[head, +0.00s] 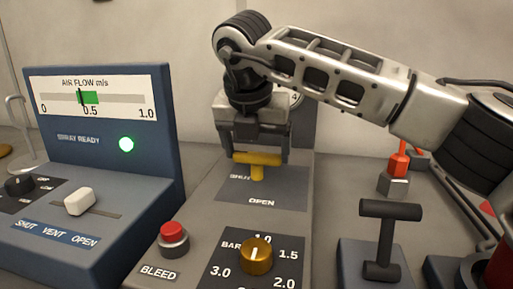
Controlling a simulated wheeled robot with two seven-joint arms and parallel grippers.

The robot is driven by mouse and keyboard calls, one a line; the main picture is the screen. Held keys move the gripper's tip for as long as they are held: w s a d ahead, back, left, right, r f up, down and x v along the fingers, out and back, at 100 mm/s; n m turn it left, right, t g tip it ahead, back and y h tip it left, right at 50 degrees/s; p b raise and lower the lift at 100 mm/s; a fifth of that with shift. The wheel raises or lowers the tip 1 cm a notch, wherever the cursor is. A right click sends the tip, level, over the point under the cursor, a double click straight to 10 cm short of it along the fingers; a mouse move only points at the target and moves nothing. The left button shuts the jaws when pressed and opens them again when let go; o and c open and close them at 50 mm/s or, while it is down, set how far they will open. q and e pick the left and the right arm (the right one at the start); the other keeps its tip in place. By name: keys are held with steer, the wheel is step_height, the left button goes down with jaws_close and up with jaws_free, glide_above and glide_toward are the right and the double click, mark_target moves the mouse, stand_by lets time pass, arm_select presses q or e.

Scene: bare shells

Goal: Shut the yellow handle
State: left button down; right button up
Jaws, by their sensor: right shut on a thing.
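The yellow handle (257,160) is a small T-shaped lever on a grey panel in the middle of the head view. A dark plate (262,188) under it carries the word SHUT behind, partly covered by the handle, and OPEN in front. The handle's crossbar is at the SHUT end of the plate. My right gripper (257,156) comes down from above and is shut on the crossbar, with a finger at each end of it. My left gripper is not in view.
A blue console (105,135) with an air flow gauge, a green lamp and a white slider (80,201) stands left. In front are a red BLEED button (173,233) and a brass knob (255,257). A dark T-handle (389,238) and an orange-topped switch (397,165) stand right.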

steer(key=shift+r, duration=0.15)
steer(key=o, duration=0.9)
steer(key=p+v, duration=0.1)
steer(key=v, duration=1.4)
steer(key=shift+s+r+p, duration=0.2)
steer(key=shift+r+p, duration=0.1)
steer(key=shift+r, duration=0.05)
